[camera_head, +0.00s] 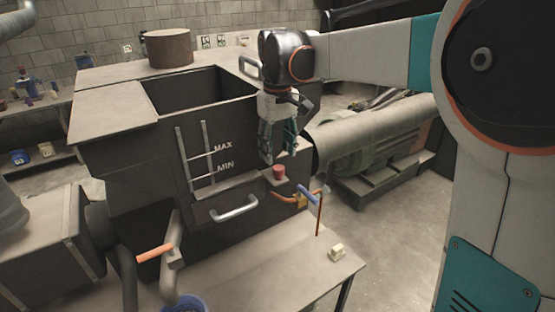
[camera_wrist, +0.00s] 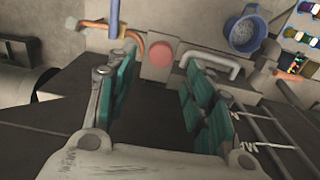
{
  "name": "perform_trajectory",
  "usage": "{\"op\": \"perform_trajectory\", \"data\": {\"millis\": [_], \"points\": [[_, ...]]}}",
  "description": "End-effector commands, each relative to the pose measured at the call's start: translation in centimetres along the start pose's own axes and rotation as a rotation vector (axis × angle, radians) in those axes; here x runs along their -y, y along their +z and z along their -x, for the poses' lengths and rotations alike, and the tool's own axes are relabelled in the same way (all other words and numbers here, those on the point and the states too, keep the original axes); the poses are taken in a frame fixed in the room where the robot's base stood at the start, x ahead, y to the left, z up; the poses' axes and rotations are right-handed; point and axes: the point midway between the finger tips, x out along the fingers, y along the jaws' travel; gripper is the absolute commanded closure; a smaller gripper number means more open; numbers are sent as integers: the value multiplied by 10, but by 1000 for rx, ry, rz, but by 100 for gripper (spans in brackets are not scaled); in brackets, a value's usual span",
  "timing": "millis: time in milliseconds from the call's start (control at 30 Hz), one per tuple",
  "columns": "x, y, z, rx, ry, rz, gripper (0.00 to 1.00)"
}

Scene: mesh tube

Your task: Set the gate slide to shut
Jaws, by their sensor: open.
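No part is marked as the gate slide, so I cannot tell for sure which it is. A silver bar handle (camera_head: 233,209) is on the front of the dark tank (camera_head: 130,165); it also shows in the wrist view (camera_wrist: 215,62). A red round knob (camera_head: 278,171) on a grey block is to its right; it shows between my fingers in the wrist view (camera_wrist: 160,55). A blue lever (camera_head: 308,195) sits on a copper pipe further right and also shows in the wrist view (camera_wrist: 114,14). My gripper (camera_head: 278,152) is open and empty, pointing down above the red knob.
A ladder-like rail (camera_head: 196,155) with MAX and MIN marks is on the tank front. A low table (camera_head: 285,270) with a small pale block (camera_head: 337,252) stands in front. A blue bucket (camera_wrist: 245,32) is near it. A large pipe (camera_head: 370,130) runs right of the tank.

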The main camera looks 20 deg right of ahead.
Motion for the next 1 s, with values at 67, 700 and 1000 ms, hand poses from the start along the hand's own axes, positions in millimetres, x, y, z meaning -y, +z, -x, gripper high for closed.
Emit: {"op": "perform_trajectory", "data": {"millis": [67, 700, 1000], "points": [[0, 0, 18, 0, 0, 0, 52], [0, 0, 73, -1, 0, 0, 52], [2, 16, 54, -33, 8, -18, 52]]}}
